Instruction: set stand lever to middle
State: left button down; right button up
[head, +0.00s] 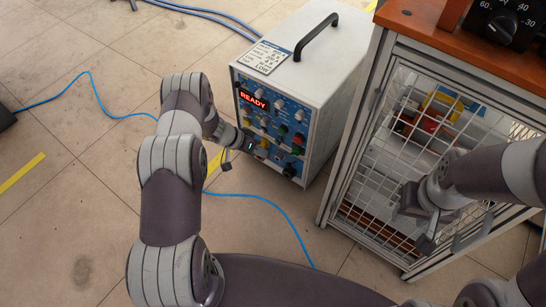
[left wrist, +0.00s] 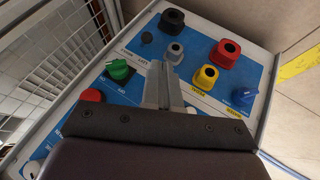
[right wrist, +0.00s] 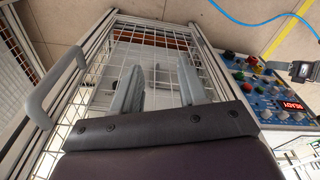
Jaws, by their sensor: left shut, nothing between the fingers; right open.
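My left gripper (head: 245,146) is shut and empty, close in front of the control panel (head: 270,108) of the white heater cabinet (head: 318,52). In the left wrist view its closed fingertips (left wrist: 160,80) point at the panel, just below a grey knob (left wrist: 174,53).
A framed mesh cage (head: 385,165) with a wooden top (head: 415,22) stands right of the heater. Red and yellow items are inside it. A blue cable (head: 262,199) lies on the tiled floor. The floor on the left is mostly clear.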

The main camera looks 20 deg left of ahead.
pick_arm(q)
jog(key=b+x, duration=0.5)
jog(key=x, duration=0.4)
jog(key=shift+d+f, duration=0.15)
jog(key=shift+f, duration=0.1)
